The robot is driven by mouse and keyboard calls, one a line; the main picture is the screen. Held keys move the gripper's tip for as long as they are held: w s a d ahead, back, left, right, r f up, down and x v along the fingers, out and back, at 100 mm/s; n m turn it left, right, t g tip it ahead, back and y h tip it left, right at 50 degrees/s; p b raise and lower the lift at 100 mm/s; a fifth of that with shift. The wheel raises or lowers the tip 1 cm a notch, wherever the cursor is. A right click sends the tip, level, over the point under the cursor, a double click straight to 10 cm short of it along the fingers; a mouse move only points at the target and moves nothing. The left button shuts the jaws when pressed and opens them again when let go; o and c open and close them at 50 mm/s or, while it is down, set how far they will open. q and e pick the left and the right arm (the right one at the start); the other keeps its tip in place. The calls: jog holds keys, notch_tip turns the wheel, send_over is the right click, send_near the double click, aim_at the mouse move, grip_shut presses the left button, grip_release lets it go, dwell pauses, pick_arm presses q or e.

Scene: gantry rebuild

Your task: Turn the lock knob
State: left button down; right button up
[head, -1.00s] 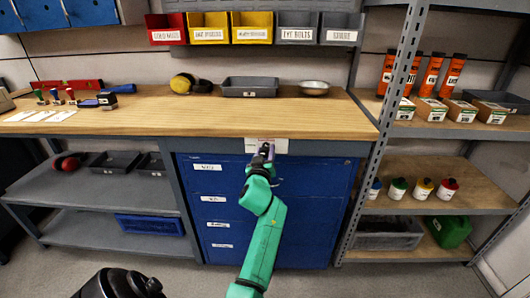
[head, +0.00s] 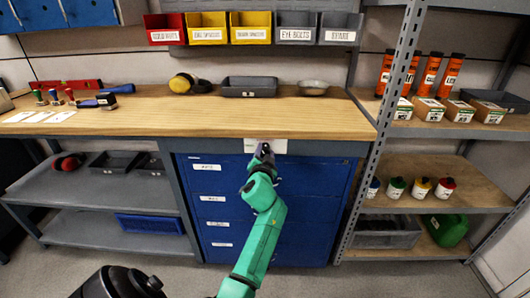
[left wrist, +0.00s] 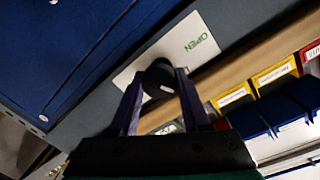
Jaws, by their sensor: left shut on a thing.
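The black lock knob (left wrist: 159,76) sits on a white plate (left wrist: 199,40) with green OPEN lettering. A small white mark shows on the knob's face. My left gripper (left wrist: 160,84) has one finger on each side of the knob and is shut on it. In the head view, my left gripper (head: 263,150) is at the white plate (head: 279,146), just under the workbench's front edge. It hides the knob there. My right gripper is in neither view.
The blue drawer cabinet (head: 310,215) is below the wooden workbench top (head: 210,122). A grey shelf upright (head: 385,120) stands to the right. Low grey shelves (head: 95,190) are on the left. The floor in front of the drawers is clear.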

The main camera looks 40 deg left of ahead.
pick_arm(q)
jog(key=m, duration=0.5)
jog(key=shift+m, duration=0.3)
dwell(0.4)
jog(key=c, duration=0.5)
grip_release()
jog(key=shift+f, duration=0.1)
jog(key=shift+c, duration=0.2)
jog(key=shift+o, duration=0.8)
jog(key=shift+a, duration=0.1)
